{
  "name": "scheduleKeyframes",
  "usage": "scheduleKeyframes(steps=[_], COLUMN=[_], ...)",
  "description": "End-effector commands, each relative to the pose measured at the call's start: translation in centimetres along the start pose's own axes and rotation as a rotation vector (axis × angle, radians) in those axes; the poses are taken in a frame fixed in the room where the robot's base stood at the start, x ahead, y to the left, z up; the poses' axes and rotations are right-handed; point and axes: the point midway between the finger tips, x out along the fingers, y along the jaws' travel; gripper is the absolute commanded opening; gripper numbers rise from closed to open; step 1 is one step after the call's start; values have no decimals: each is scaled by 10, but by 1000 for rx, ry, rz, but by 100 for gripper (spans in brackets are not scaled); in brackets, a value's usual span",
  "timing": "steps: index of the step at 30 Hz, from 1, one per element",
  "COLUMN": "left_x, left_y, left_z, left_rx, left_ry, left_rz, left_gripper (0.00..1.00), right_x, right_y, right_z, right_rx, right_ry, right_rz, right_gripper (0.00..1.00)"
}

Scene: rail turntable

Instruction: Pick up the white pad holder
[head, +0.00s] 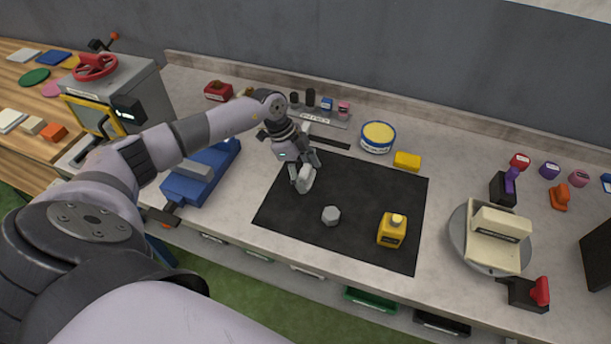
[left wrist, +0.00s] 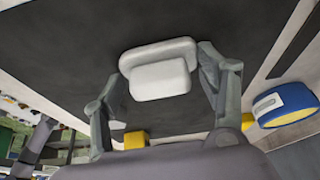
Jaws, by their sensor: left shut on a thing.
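The white pad holder (head: 305,180) is at the upper left part of the black mat (head: 365,190) in the head view. My left gripper (head: 301,172) reaches down over it and is shut on it. In the left wrist view the white pad holder (left wrist: 160,75) shows as a rounded two-tier block between the two fingers of my left gripper (left wrist: 160,72), with the dark mat behind. Whether it touches the mat or hangs just above it, I cannot tell. My right gripper is not in view.
On the mat are a grey hexagonal piece (head: 331,215) and a yellow bottle (head: 392,230). A blue-and-yellow tin (head: 378,137) and yellow block (head: 407,161) stand behind. A blue vise-like block (head: 203,172) is left; a round turntable (head: 457,235) with a cream fixture (head: 497,240) is right.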

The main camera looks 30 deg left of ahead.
Motion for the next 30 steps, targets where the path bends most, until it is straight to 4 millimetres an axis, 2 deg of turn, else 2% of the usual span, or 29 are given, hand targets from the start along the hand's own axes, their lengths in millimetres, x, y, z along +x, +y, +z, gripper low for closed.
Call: scheduleKeyframes(steps=[9, 20, 26, 30], left_x=[0, -7, -32, -65], left_y=[0, -1, -2, -2], left_z=[0, -3, -13, -27], left_rx=[0, 1, 3, 4], left_ry=[0, 2, 1, 2], left_rz=[-1, -3, -6, -8], left_gripper=[38, 38, 38, 38], right_x=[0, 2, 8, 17], right_y=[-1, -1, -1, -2], right_z=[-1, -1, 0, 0], right_rx=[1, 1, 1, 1], right_ry=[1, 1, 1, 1], right_rz=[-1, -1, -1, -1], right_gripper=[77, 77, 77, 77])
